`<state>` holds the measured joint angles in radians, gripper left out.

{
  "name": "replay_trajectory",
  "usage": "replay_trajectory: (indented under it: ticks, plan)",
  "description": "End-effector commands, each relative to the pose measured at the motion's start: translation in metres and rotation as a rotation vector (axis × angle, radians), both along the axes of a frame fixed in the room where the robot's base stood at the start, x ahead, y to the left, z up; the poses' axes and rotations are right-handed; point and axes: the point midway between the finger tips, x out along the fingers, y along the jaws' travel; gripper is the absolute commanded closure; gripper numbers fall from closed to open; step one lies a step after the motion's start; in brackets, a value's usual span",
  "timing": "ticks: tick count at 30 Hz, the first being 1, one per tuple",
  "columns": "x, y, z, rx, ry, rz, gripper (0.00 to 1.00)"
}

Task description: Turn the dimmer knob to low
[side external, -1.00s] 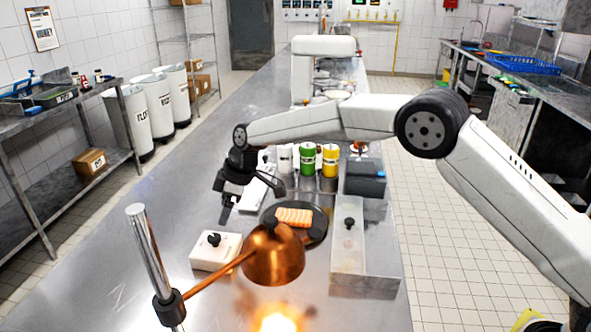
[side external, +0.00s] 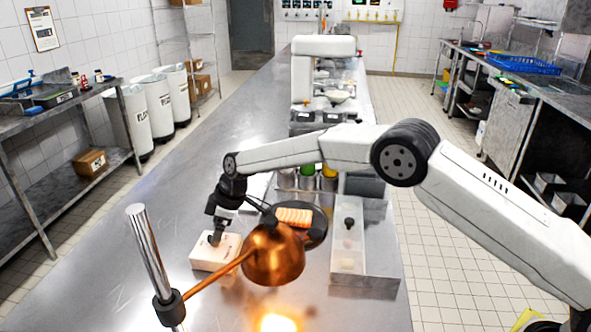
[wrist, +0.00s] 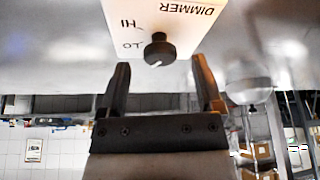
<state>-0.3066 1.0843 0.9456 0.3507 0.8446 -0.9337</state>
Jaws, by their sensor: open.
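The dimmer is a white box (side external: 207,256) on the steel counter, left of the copper lamp. In the wrist view the box (wrist: 187,38) appears upside down, with the words DIMMER, HI and LO. Its black knob (wrist: 160,47) has a small pale mark at its lower edge in that view, apparently nearer LO than HI. My gripper (wrist: 162,74) is open, its fingertips on either side of the knob's line and a little short of it.
The copper heat lamp (side external: 273,256) and its arm stand close right of the box, on a chrome post (side external: 148,250). Behind it, a dark plate (side external: 319,227) holds salmon (side external: 294,216). The counter's left side is free.

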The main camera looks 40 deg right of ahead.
Motion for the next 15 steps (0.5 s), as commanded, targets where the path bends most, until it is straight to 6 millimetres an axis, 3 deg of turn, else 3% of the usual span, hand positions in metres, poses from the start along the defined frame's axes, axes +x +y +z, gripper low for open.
replay_trajectory:
  ticks: [15]
  plan:
    - [0.0023, 0.0048, -0.0127, 0.0, 0.0, 0.0, 0.15]
